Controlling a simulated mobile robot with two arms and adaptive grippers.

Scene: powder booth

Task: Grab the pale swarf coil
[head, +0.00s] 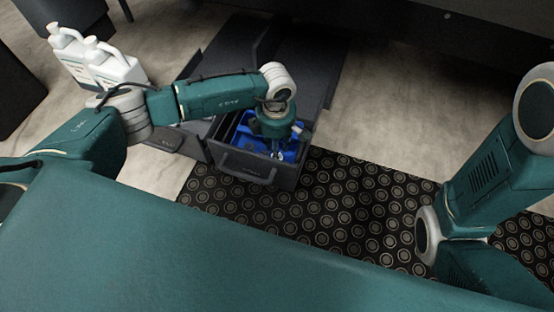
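My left gripper (277,152) points down into an open dark drawer (245,168). A blue tray or lining (243,143) shows inside the drawer around the gripper. The fingers are small and partly hidden by my wrist, so I cannot tell whether they are open or shut, or hold anything. I cannot make out the pale swarf coil; the drawer's inside is largely covered by my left arm. My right arm comes in at the right edge, and its gripper is out of view.
Two white jugs (70,55) (112,68) stand on the floor at the upper left. A black mat with ring patterns (350,205) lies right of the drawer. The pale floor beyond the mat is clear. A dark cabinet edge (430,45) runs along the top right.

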